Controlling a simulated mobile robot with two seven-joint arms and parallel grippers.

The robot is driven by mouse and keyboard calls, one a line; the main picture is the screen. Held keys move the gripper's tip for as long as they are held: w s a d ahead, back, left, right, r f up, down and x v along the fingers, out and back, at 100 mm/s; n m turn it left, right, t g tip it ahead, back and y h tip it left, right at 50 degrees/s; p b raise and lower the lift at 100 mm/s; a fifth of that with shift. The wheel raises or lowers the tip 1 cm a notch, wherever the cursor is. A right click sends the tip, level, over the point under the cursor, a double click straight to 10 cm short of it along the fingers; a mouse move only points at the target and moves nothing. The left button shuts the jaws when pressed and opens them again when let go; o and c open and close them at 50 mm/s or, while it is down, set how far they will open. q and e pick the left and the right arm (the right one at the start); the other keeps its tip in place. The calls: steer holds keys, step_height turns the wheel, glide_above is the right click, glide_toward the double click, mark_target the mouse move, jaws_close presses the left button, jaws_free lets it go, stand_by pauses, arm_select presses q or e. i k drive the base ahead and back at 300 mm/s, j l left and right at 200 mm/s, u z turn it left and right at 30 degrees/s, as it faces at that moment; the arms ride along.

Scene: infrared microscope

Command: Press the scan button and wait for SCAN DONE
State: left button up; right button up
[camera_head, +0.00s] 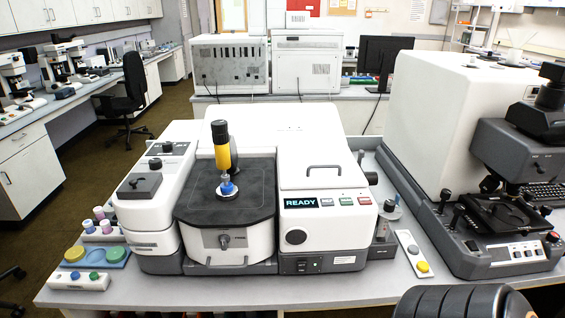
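The infrared microscope (242,135) is a white instrument on the grey bench in the middle of the view. Its small display (299,202) on the front right reads READY. To the right of the display is a row of small buttons: a grey one (327,202), a green one (346,201) and a red one (364,201). Their labels are too small to read, so I cannot tell which is the scan button. A yellow and black upright post (221,145) with a blue-ringed tip stands over the dark round-fronted stage (253,190).
A white strip with grey and yellow knobs (415,255) lies right of the microscope. A larger instrument (440,120) stands at right. The bench front (250,292) is clear.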

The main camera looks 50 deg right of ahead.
mark_target(344, 201)
steer(key=z, duration=1.55)
